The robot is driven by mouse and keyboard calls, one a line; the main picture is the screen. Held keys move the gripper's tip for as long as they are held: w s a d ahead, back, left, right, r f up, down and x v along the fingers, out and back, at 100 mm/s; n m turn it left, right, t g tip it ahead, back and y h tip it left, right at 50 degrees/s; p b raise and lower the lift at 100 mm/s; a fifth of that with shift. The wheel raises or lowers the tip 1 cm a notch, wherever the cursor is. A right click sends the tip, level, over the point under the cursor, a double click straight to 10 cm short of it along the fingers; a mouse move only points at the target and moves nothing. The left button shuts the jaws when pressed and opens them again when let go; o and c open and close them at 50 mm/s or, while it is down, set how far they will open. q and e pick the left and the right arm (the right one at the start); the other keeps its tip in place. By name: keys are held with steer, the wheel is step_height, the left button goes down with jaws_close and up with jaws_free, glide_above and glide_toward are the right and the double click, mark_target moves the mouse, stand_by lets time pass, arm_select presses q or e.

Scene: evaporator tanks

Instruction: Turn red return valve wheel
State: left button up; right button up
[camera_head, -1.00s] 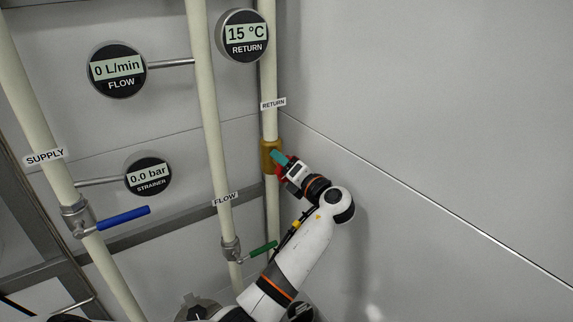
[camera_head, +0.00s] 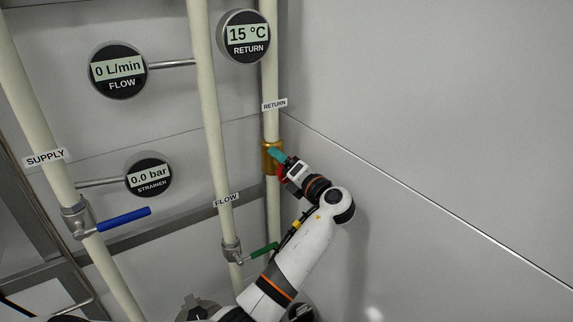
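The red return valve wheel (camera_head: 282,174) shows only as a small red patch beside the brass valve body (camera_head: 268,157) on the return pipe (camera_head: 271,118). Most of the wheel is hidden behind my gripper. My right gripper (camera_head: 277,156) is at the wheel, with a teal fingertip in front of the brass body. Its fingers are too small and covered to tell whether they are open or shut on the wheel. My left gripper is not in view.
The flow pipe (camera_head: 210,120) with a green lever (camera_head: 263,250) stands left of my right arm. The supply pipe (camera_head: 40,120) with a blue lever (camera_head: 123,219) is farther left. A bare grey wall (camera_head: 430,110) bounds the right side.

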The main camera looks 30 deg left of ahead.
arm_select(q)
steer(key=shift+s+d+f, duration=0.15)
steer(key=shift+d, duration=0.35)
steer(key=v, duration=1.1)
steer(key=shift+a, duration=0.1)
